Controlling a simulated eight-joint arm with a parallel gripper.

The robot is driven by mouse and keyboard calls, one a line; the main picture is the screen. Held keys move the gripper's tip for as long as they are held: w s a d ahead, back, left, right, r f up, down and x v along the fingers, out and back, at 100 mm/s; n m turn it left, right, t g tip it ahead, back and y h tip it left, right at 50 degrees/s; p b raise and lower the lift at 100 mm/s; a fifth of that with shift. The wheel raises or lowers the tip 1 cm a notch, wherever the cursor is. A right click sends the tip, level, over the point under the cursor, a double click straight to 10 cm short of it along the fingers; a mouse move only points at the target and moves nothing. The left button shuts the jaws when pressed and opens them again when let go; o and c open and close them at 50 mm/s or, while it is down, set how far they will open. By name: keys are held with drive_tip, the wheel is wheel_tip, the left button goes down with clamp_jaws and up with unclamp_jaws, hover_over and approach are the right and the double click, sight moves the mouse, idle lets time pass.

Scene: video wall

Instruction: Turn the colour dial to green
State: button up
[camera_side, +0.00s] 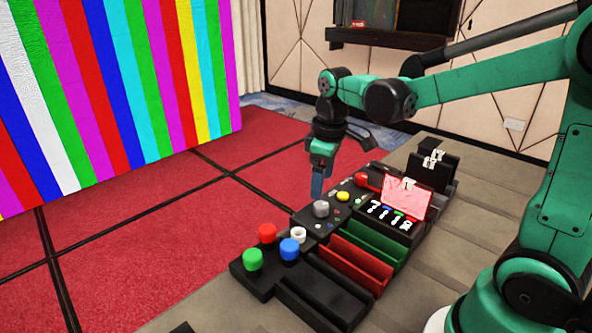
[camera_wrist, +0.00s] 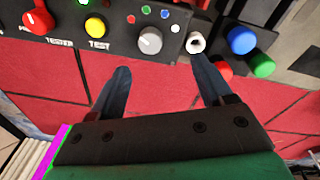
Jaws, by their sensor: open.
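The colour dial is a grey round knob (camera_wrist: 150,40) on a black panel, with small coloured dots, including a green dot (camera_wrist: 130,19), around its far side in the wrist view. Which dot it points at is too small to tell. The dial also shows in the side view (camera_side: 321,208). My gripper (camera_wrist: 160,70) is open and empty, its two blue fingers spread on either side of the dial's near edge, apart from it. In the side view my gripper (camera_side: 317,188) hangs fingers down, just behind and above the dial.
A yellow button (camera_wrist: 95,26) marked TEST and a red button (camera_wrist: 38,20) sit left of the dial. A white ring-shaped knob (camera_wrist: 195,43) and blue (camera_wrist: 241,40), green and red knobs lie right. The striped video wall (camera_side: 110,90) stands at left; red floor lies between.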

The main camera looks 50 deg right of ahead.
sight(322, 204)
drive_tip(key=shift+w+d+f+n+g, duration=0.4)
drive_tip(key=shift+w+d+f+g, duration=0.15)
drive_tip(key=shift+d+f, duration=0.25)
drive_tip(key=shift+s+a+f, duration=0.1)
drive_tip(key=shift+f, duration=2.6)
clamp_jaws()
